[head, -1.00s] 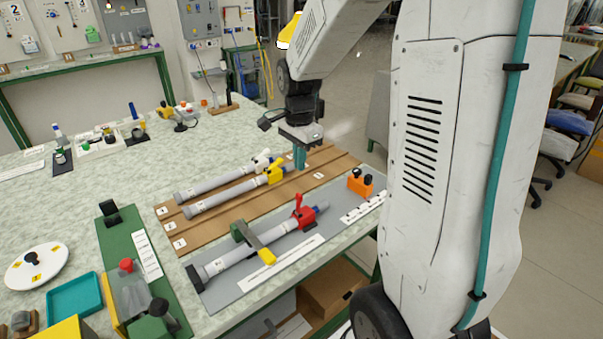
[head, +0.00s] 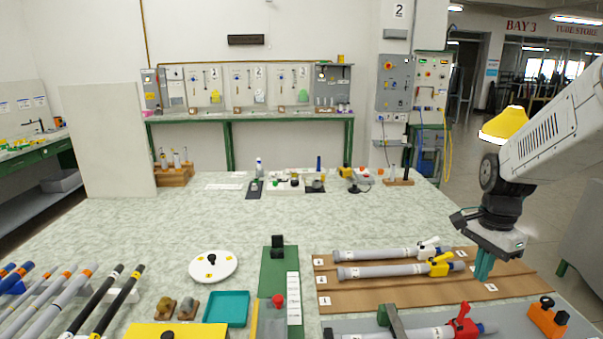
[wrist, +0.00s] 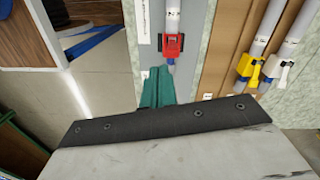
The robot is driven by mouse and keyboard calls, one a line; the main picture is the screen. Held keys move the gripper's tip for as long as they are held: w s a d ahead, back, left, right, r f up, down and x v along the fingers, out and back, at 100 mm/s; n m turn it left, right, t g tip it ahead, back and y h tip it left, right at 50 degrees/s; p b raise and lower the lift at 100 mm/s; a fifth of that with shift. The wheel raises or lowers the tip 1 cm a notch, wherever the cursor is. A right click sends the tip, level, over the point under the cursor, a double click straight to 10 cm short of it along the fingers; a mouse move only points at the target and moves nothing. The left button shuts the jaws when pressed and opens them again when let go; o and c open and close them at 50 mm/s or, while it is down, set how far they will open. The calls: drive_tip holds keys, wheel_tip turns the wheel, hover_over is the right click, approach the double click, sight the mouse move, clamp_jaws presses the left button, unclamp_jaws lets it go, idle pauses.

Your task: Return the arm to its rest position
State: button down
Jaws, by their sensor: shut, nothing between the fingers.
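My gripper (head: 484,265) is at the right of the head view, above the right end of the brown board (head: 400,294). Its teal fingers are together and empty, pointing down. The fingers also show in the wrist view (wrist: 157,88). Two grey rods lie on the board, one with a white clamp (head: 428,246) and one with a yellow clamp (head: 440,264), both left of the fingers. A third grey rod with a red clamp (head: 464,326) lies on the grey plate in front; this clamp also shows in the wrist view (wrist: 173,45).
An orange block (head: 548,317) stands on the grey plate at the right. A green fixture (head: 278,265), a white disc (head: 213,266) and a teal tray (head: 226,309) are left of the board. Several rods lie at the far left. The table's middle is clear.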

drive_tip(key=s+a+r+n+t, duration=0.1)
drive_tip(key=s+a+r+n, duration=0.3)
drive_tip(key=s, duration=0.7)
drive_tip(key=s+a+r+n+t, duration=0.1)
drive_tip(key=s+a+r+n, duration=0.4)
drive_tip(key=s+a+n, duration=0.4)
drive_tip(key=shift+s+a+n, duration=0.3)
drive_tip(key=shift+s+n, duration=0.55)
drive_tip(key=shift+n, duration=0.25)
